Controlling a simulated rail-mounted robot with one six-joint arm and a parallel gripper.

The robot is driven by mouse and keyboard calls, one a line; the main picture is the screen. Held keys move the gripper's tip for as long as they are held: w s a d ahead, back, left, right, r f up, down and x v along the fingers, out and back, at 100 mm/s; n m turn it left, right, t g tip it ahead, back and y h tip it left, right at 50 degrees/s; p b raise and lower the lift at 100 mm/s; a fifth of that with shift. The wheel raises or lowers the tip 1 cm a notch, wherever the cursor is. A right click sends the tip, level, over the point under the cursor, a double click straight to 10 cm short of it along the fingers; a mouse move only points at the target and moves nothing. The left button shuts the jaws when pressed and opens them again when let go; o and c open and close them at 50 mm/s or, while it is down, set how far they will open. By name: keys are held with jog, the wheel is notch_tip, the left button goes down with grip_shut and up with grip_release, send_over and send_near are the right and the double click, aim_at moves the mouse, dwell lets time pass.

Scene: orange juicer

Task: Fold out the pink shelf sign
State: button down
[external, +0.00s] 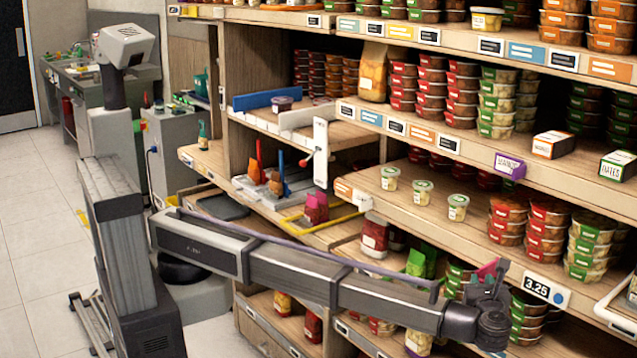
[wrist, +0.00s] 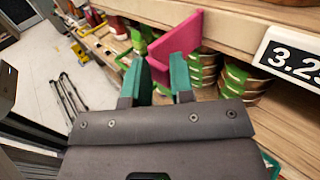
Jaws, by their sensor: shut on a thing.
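The pink shelf sign (wrist: 183,36) sticks out from the shelf front in the wrist view, with its lower part between my gripper's teal fingers. It also shows as a small pink patch in the external view (external: 487,270). My gripper (wrist: 158,64) is shut on the sign's lower part, just below the shelf edge. In the external view, my gripper (external: 488,284) is at the end of the outstretched arm, left of the 3.25 price tag. The sign's hinge is too small to make out.
The 3.25 price tag (wrist: 292,60) is on the shelf front right of the sign. Green-lidded tubs (wrist: 203,70) stand on the shelf below, behind the fingers. A purple sign (external: 510,166) sticks out from a higher shelf. The aisle floor (external: 35,215) on the left is open.

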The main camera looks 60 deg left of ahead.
jog(key=c, duration=1.4)
grip_release()
jog(key=shift+w+r, duration=0.15)
jog(key=shift+w, duration=0.45)
jog(key=shift+o, duration=0.9)
jog(key=shift+w+a, duration=0.1)
jog(key=shift+w, duration=0.05)
notch_tip(320, 180, up, 10)
jog(key=p, duration=1)
jog(key=shift+s, duration=0.25)
